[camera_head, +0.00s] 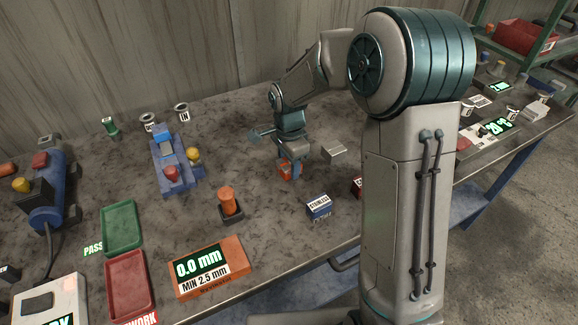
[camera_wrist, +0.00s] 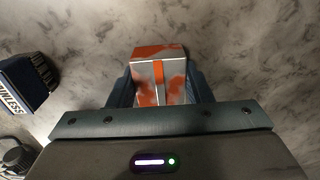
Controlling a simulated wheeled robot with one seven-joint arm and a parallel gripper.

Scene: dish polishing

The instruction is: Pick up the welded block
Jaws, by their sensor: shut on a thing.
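The welded block (camera_wrist: 158,72) is a silver and orange-red block with an orange stripe down its middle. In the wrist view it sits between the two fingers of my gripper (camera_wrist: 160,92), which are shut on its sides. In the head view the block (camera_head: 285,172) shows as a small orange patch between the fingertips of my gripper (camera_head: 289,166), close to the tabletop. I cannot tell whether it touches the table.
A blue "STAINLESS" box (camera_head: 319,206) stands near the gripper, also at the left of the wrist view (camera_wrist: 28,82). A grey block (camera_head: 334,149) lies right of the gripper. An orange gauge (camera_head: 211,268), green tray (camera_head: 122,227) and red tray (camera_head: 127,285) lie left. A blue fixture (camera_head: 172,165) stands behind.

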